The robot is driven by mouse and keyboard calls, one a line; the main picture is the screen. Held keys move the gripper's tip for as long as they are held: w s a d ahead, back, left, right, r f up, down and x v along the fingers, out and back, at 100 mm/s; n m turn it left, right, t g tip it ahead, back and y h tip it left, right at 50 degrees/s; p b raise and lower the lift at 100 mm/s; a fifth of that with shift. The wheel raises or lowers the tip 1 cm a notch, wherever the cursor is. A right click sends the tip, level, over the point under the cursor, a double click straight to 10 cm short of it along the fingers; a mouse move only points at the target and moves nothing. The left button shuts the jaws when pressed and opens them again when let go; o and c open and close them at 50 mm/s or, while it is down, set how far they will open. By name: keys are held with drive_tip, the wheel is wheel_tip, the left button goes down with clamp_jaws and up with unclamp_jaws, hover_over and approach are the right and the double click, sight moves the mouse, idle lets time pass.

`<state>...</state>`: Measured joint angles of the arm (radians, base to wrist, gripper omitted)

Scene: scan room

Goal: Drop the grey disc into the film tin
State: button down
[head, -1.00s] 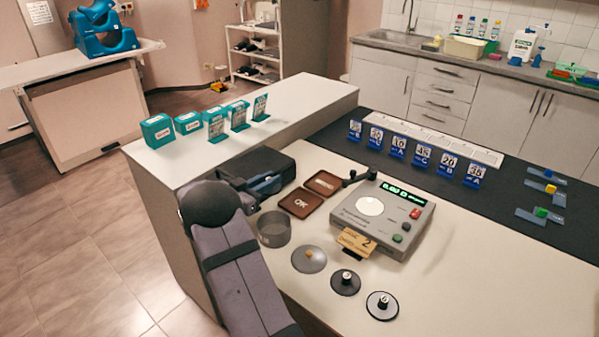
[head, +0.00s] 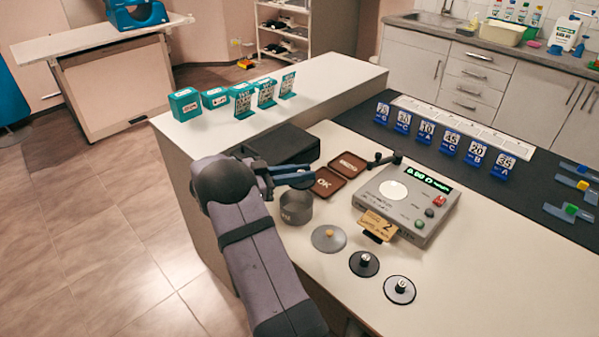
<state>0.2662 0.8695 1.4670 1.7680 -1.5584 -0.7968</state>
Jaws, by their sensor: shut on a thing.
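The film tin (head: 296,208) is a small round grey open tin on the near worktop, left of the grey machine. My gripper (head: 303,180), blue-grey, is just above and behind the tin's rim. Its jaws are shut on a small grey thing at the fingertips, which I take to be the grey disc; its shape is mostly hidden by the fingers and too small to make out.
Two knobbed discs, one black (head: 364,264) and one black-rimmed (head: 399,290), lie in front of the grey machine (head: 408,202). Two brown trays (head: 327,183) and a black case (head: 285,147) stand behind the tin. The worktop's right front is clear.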

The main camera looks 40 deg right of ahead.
sight(301, 188)
drive_tip(key=shift+f+b, duration=2.6)
drive_tip(key=shift+f, duration=0.35)
drive_tip(key=c, duration=1.6)
unclamp_jaws()
drive_tip(key=shift+b+v, duration=0.6)
drive_tip(key=shift+v, duration=3.1)
drive_tip(key=shift+r, duration=0.1)
